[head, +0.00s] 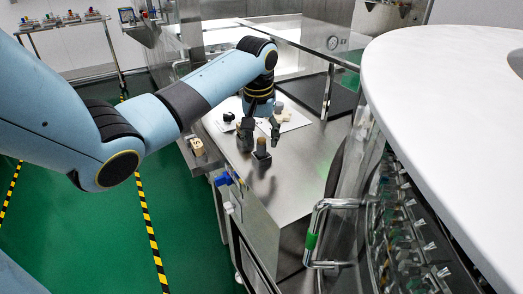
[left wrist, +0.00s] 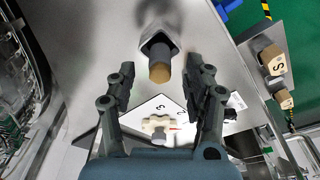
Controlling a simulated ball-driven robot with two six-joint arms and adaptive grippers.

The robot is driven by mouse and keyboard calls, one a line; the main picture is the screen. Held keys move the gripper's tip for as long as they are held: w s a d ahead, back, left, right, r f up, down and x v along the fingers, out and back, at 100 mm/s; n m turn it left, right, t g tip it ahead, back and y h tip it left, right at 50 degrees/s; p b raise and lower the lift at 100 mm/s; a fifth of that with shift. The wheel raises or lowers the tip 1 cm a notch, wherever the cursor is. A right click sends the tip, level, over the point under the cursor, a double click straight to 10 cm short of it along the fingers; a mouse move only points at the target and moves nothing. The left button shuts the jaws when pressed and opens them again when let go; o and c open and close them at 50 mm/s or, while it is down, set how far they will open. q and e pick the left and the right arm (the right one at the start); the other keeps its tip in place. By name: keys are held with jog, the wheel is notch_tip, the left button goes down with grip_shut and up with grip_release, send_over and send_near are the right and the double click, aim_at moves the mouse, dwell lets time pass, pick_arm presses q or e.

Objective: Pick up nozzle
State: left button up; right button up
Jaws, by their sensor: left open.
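A short upright piece with a tan rounded top and a grey base, which looks like the nozzle (head: 262,146), stands on the steel tabletop near its front. In the left wrist view the nozzle (left wrist: 160,68) shows its tan end and sits between and just beyond my fingertips. My left gripper (head: 261,132) is open, pointing down over the nozzle, with its fingers apart on either side. In the left wrist view both fingers of the left gripper (left wrist: 159,78) are spread, with nothing held between them. I cannot tell if a finger touches it. My right gripper is not in view.
A white sheet (head: 294,121) with a black part (head: 228,117) and a grey part (head: 279,106) lies behind. A tan block (head: 197,147) is at the table's left edge.

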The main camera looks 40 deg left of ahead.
aim_at(261, 140)
pick_arm(q)
notch_tip(261, 140, down, 3)
jog(key=shift+w+a+f, duration=0.1)
jog(key=shift+w, duration=0.05)
grip_shut()
dwell(0.4)
